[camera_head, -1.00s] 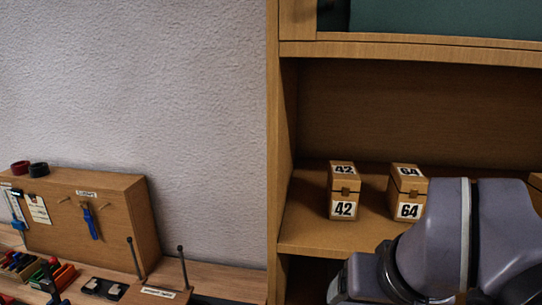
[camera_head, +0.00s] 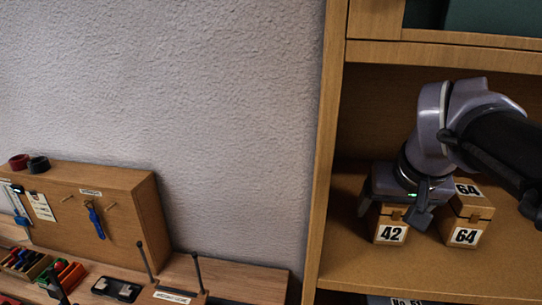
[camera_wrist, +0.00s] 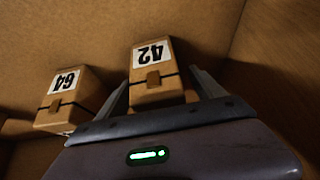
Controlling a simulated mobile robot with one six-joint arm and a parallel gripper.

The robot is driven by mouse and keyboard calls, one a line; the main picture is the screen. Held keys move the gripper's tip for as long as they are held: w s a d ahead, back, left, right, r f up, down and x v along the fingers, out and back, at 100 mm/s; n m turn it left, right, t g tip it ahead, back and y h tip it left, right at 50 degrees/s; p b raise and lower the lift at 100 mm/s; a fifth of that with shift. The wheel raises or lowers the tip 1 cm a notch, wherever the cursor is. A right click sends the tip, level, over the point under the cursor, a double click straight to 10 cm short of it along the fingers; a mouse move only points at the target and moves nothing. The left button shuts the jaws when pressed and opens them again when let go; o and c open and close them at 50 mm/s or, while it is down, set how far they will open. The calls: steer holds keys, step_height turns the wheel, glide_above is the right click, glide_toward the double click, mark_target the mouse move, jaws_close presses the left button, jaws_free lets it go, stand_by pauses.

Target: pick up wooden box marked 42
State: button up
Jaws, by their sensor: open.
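The wooden box marked 42 (camera_head: 391,234) stands on the shelf, its upper part mostly hidden by my gripper (camera_head: 394,208) in the head view. The wrist view shows the same box (camera_wrist: 155,72) upside down in the picture, with its white label and a small brown clasp. My gripper (camera_wrist: 160,93) is open, with one finger on each side of the box. I cannot tell whether either finger touches it.
A similar wooden box marked 64 (camera_head: 465,236) stands close on the right, near one finger. The shelf's left side wall (camera_head: 326,170) rises to the left. Bare shelf board (camera_head: 345,262) lies in front. A workbench with a tool panel (camera_head: 130,215) is further left.

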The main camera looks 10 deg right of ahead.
steer(key=w, duration=0.1)
steer(key=w+f, duration=0.1)
steer(key=w+d, duration=0.1)
steer(key=shift+w+f, duration=0.15)
steer(key=shift+s+a, duration=0.15)
steer(key=shift+s, duration=0.1)
steer(key=shift+c, duration=0.2)
steer(key=shift+w, duration=0.1)
steer(key=c, duration=0.7)
jaws_close()
